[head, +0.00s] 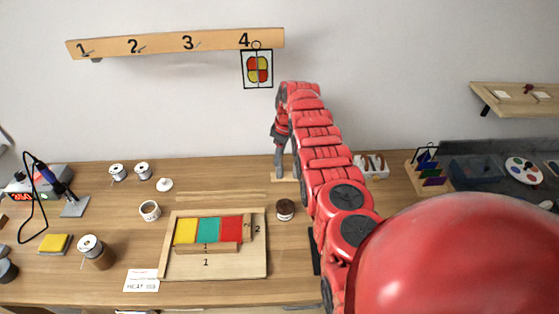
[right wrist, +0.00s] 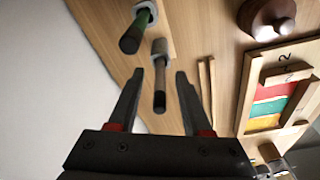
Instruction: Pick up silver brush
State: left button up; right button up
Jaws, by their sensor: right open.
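In the right wrist view, a silver-grey brush (right wrist: 159,76) with a dark end stands between the fingers of my right gripper (right wrist: 159,92). The fingers are open on either side of it, and I cannot tell whether they touch it. A second brush with a green part (right wrist: 139,27) and a black end is just up and left of it. In the head view my right gripper (head: 279,165) points down near the back of the bench, and I cannot make out the brushes there. My left gripper is not in view.
A framed panel of yellow, teal and red pieces (head: 163,268) lies on the bench (head: 100,210). A brown round pot (head: 285,209) stands close to my right arm. A numbered wall rail (head: 190,45) holds a small hanging panel (head: 257,68) above the gripper.

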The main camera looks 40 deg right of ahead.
grip_shut()
jog(key=shift+r, duration=0.2)
dwell(0.4)
jog(key=shift+r, duration=0.8)
notch_tip(320, 180, up, 4)
jog(key=b, duration=0.3)
jog(key=shift+r, duration=0.25)
jog(key=shift+s+d+r+p, duration=0.2)
jog(key=shift+r+p, duration=0.2)
jog(key=shift+p, duration=0.1)
jog(key=s+d+p, duration=0.9)
jog(key=s+d, duration=0.1)
jog(key=s, duration=0.4)
jog(key=shift+r, duration=0.15)
